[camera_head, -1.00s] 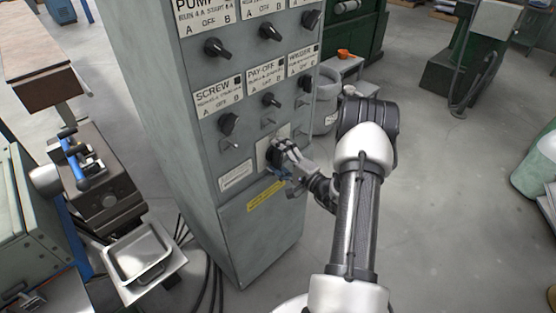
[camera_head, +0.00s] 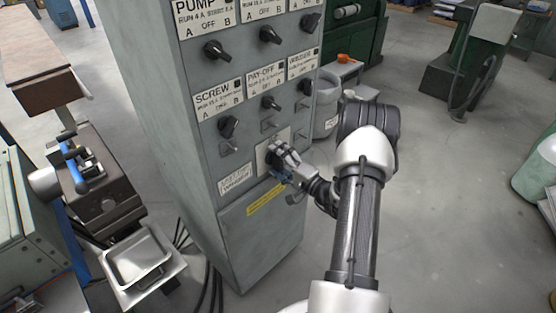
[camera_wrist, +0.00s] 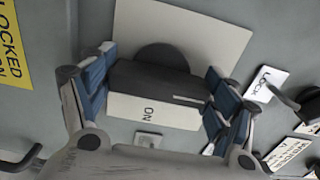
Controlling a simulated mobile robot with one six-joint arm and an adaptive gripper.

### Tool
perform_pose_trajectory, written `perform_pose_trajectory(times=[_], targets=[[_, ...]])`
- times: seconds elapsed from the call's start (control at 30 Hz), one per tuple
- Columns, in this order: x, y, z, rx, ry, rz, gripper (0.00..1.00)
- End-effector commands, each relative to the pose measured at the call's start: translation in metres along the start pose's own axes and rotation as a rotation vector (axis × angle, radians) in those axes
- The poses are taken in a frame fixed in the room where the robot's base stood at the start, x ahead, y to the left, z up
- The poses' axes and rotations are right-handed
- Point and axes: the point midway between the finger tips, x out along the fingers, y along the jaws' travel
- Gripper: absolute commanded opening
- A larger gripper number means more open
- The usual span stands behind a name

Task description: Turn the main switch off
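The main switch is a black bar handle on a round base, set on a pale plate on the grey cabinet front. In the wrist view the handle (camera_wrist: 160,85) lies crosswise with a white mark near its right end, and a white "ON" label (camera_wrist: 150,112) shows along its lower side. My gripper (camera_wrist: 160,88) has one blue-padded finger at each end of the handle, and both appear to touch it. In the head view my gripper (camera_head: 279,160) is at the pale plate (camera_head: 262,160) and hides most of the switch.
A yellow strip label (camera_head: 265,198) is below the switch. A "LOCK" label (camera_wrist: 266,82) and dark lever are at right in the wrist view. Open floor (camera_head: 440,200) lies right of my arm.

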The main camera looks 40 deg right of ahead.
Motion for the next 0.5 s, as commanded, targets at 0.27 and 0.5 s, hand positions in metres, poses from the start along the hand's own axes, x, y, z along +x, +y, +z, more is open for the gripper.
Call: perform_pose_trajectory(times=[0.27,0.5], targets=[[-0.0001,0.0000,0.0000,0.002,0.000,0.000,0.97],[0.0000,0.0000,0.0000,0.003,0.000,0.000,0.97]])
